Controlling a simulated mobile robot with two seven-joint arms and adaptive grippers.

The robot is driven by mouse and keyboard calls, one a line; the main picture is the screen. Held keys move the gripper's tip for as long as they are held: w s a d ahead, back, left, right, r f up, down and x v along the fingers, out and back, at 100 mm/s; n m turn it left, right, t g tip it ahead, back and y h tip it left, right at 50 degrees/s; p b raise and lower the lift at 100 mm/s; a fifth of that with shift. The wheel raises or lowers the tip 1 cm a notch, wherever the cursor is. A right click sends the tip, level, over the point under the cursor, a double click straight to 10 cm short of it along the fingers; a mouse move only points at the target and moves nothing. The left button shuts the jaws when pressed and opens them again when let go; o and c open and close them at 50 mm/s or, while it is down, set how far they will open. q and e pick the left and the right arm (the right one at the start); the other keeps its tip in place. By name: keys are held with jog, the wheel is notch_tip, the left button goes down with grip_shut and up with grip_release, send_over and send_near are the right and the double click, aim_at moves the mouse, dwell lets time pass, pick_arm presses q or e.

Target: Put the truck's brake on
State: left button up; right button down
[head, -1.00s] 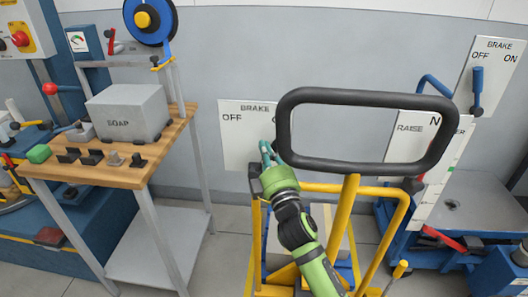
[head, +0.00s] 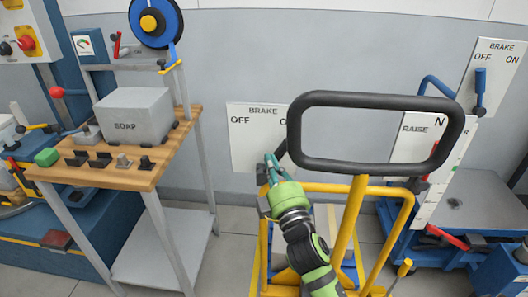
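The truck has a yellow frame (head: 350,225) with a black loop handle (head: 376,98). Behind the loop's left side is a white plate (head: 252,142) marked BRAKE and OFF; its right part is hidden by the handle. A dark piece (head: 281,150), possibly the brake lever, shows between plate and handle, partly hidden by my fingers. My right gripper (head: 272,162), green with teal fingertips, is in front of the plate's lower right, left of the handle. Its fingertips look close together; I cannot tell whether they hold or touch the dark piece. My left gripper is not in view.
A second BRAKE plate (head: 493,75) with a blue lever (head: 480,92) is at the upper right. A wooden bench (head: 150,178) with a soap box (head: 134,113) stands at left.

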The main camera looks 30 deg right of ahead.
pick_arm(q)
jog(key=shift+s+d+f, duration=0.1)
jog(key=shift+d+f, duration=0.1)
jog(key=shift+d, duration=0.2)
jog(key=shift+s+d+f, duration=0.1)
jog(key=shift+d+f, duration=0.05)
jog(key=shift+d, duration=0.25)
pick_arm(e)
jog(key=v, duration=0.3)
jog(key=shift+a+r, duration=0.1)
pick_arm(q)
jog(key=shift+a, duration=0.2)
